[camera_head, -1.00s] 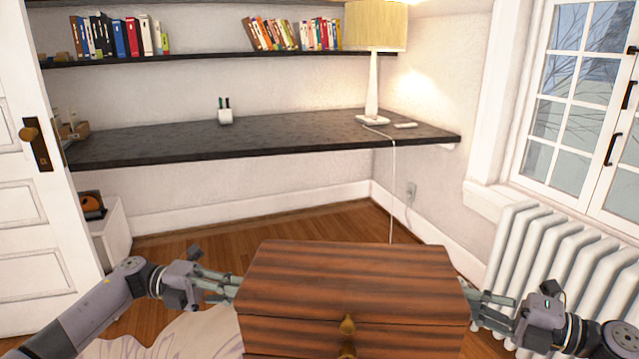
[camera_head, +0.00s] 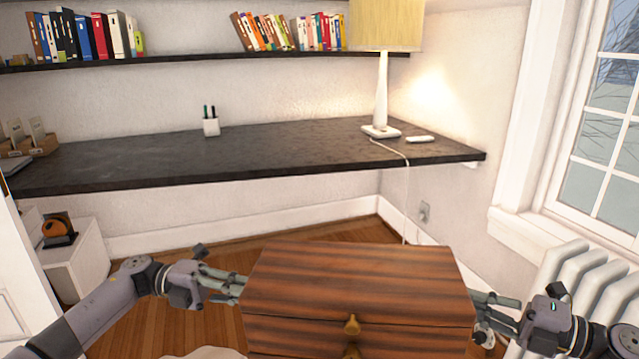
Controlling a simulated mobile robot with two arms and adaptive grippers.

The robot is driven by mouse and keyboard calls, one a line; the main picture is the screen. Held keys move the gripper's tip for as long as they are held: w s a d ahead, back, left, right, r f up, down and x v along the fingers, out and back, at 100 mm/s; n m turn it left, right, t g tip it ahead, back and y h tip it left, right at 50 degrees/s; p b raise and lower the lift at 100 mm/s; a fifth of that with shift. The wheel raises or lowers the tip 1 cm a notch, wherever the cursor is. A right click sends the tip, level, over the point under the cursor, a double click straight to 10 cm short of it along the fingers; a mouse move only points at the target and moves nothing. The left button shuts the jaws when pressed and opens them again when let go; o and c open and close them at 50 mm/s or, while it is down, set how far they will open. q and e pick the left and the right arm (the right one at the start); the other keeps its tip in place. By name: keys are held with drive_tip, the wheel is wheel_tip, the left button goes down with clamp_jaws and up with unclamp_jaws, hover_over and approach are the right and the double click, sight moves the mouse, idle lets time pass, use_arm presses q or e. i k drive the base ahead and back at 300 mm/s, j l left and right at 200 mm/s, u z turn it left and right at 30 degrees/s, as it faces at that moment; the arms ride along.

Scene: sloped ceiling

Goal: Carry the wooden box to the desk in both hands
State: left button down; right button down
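The dark desk (camera_head: 280,153) runs along the back wall beyond the box. A stretch of floor shows between the box and the desk.
On the desk stand a lamp (camera_head: 382,90) at the right, a white pen cup (camera_head: 211,126) and a wooden organizer (camera_head: 30,142) at the left. Its middle is bare. A bookshelf (camera_head: 200,60) hangs above. A radiator (camera_head: 590,285) is at right, a white cabinet (camera_head: 75,262) at left.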

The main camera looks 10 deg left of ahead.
sight(256, 149)
drive_tip(key=i, duration=1.9)
drive_tip(key=i+u, duration=0.1)
drive_tip(key=u, duration=0.55)
